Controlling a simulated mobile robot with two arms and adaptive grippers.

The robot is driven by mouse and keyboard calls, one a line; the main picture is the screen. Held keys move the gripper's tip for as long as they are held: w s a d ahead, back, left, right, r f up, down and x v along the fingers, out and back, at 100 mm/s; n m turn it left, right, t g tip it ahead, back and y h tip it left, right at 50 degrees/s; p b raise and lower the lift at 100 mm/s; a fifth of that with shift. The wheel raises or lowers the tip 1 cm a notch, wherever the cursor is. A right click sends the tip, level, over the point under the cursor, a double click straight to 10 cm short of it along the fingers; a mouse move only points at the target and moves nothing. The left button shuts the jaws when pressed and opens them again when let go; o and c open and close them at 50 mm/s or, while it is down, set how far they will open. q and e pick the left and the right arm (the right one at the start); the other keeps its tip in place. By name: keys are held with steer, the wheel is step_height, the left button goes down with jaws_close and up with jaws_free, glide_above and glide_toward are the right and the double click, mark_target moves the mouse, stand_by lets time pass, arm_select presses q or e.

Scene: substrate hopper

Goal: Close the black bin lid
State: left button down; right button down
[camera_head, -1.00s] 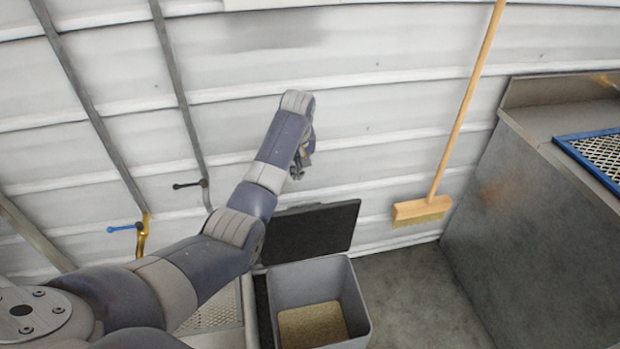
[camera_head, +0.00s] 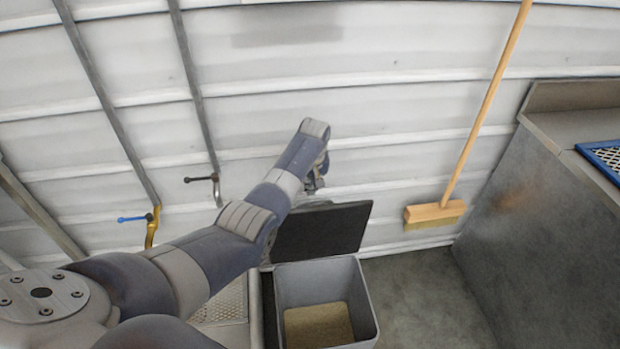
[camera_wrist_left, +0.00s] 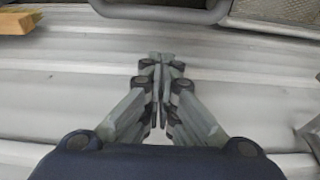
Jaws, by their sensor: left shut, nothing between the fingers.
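The black bin lid (camera_head: 335,230) stands open, tilted up behind the grey bin (camera_head: 362,290), close to the wall. The bin's open top shows a tan, grainy fill (camera_head: 318,325) inside. My left gripper (camera_head: 316,186) is just above the lid's upper edge in the head view; I cannot tell whether it touches the lid. In the left wrist view the left gripper's fingers (camera_wrist_left: 161,62) are together with nothing between them. My left forearm hides the lid's left part. My right gripper is not in view.
A broom (camera_head: 435,213) leans on the white ribbed wall (camera_head: 400,120). A metal cabinet (camera_head: 540,220) stands at the right. Pipes with a black-handled valve (camera_head: 202,179) and a blue-handled valve (camera_head: 133,219) run down the left. Bare floor (camera_head: 420,295) lies right of the bin.

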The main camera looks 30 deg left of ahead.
arm_select(q)
steer(key=shift+s+d+r+p, duration=0.1)
steer(key=shift+s+d+p, duration=0.2)
steer(key=shift+s+d, duration=0.25)
steer(key=shift+s+d+r+p, duration=0.1)
steer(key=shift+s+d+p, duration=0.2)
steer(key=shift+s, duration=0.3)
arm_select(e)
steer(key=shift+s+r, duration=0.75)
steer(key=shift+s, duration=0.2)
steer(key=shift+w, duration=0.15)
